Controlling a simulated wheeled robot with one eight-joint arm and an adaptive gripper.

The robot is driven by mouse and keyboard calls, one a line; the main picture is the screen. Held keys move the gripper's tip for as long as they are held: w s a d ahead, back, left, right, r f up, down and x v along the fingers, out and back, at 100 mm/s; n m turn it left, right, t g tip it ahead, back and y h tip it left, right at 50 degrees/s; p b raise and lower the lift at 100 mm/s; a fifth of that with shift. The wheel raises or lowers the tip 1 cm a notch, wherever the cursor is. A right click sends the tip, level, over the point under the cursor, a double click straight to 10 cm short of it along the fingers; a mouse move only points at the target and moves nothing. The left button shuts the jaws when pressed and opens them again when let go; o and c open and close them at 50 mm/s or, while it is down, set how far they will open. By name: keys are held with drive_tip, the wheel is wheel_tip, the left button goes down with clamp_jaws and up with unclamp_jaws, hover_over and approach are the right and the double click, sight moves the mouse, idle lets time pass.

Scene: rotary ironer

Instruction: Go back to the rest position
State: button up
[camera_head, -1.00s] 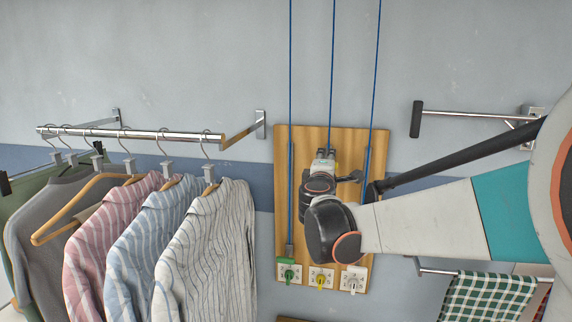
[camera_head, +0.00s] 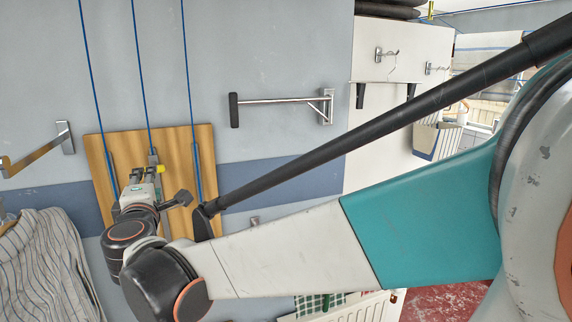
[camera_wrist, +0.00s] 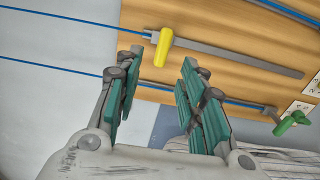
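My gripper (camera_wrist: 158,85) shows in the wrist view with its two teal-padded fingers apart and nothing between them. A yellow handle (camera_wrist: 163,47) on a blue cord is beyond the fingertips, apart from them, in front of the wooden board (camera_wrist: 215,42). A green handle (camera_wrist: 291,122) is at the lower right of that view, by a white plate. In the head view my gripper (camera_head: 150,172) is small, in front of the wooden board (camera_head: 97,150), and my arm hides the board's lower part. The blue cords (camera_head: 137,60) run up from the board.
A striped shirt (camera_head: 45,265) hangs at the lower left, close to my wrist. A metal wall bar (camera_head: 275,100) juts out right of the board. A rail bracket (camera_head: 35,152) is on the left.

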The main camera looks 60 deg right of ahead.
drive_tip(key=shift+s+a, duration=0.25)
drive_tip(key=shift+s, duration=0.15)
drive_tip(key=s+f+m+g+y+b, duration=0.1)
drive_tip(key=s+f+m+g+b, duration=0.35)
drive_tip(key=f, duration=0.85)
drive_tip(key=s+a+f+m+g+y+b, duration=0.1)
drive_tip(key=s+a+f+m+y+b, duration=0.1)
drive_tip(key=f, duration=0.6)
drive_tip(key=s+a+f+m+g+y+b, duration=0.1)
drive_tip(key=s+a+f+m+y+b, duration=0.1)
drive_tip(key=s+a+f+y+b, duration=0.2)
drive_tip(key=s+a+f+m+g+y+b, duration=0.1)
drive_tip(key=s+a+f+m+y+b, duration=0.1)
drive_tip(key=s+a+f+b, duration=0.5)
drive_tip(key=s+f+y+b, duration=0.1)
drive_tip(key=s+f, duration=0.3)
drive_tip(key=f, duration=0.1)
drive_tip(key=shift+f+m, duration=0.35)
